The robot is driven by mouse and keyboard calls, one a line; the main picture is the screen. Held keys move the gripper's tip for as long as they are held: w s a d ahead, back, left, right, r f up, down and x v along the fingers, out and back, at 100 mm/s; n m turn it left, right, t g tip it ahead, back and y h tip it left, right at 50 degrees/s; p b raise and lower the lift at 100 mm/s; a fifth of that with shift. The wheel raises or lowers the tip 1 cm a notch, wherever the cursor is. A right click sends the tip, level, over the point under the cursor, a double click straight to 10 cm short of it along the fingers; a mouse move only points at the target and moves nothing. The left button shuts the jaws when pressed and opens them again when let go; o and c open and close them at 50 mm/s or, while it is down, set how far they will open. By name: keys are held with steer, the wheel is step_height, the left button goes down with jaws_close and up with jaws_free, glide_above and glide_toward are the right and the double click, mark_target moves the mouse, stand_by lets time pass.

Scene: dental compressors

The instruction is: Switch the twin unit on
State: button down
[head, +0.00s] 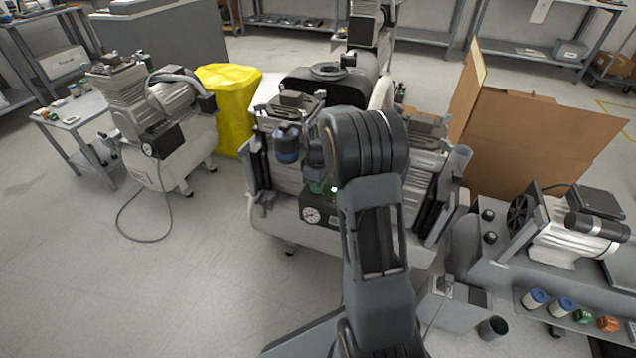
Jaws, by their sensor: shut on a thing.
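The twin unit (268,236) stands in the middle of the head view, a pale tank with a compressor head on each side and dark upright parts at its flanks. A dark switch box with a round white pressure gauge (311,214) is on its near side. My arm reaches over the front of the unit and covers part of this box. My gripper's jaws are hidden behind my arm, so I cannot see what they touch. A small green light shows beside the arm, just above the box. The switch's position cannot be made out.
A single compressor (172,160) with a trailing cable stands at the left, beside a small table (66,122). A yellow-covered object (229,100) is behind it. A cardboard box (540,140) and a bench with a motor unit (570,232) are at the right. The left foreground floor is clear.

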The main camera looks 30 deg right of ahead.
steer(key=c, duration=1.1)
jaws_free()
steer(key=shift+c, duration=0.2)
step_height(320, 180, up, 14)
steer(key=p, duration=0.5)
steer(key=shift+p, duration=0.3)
steer(key=shift+f, duration=0.1)
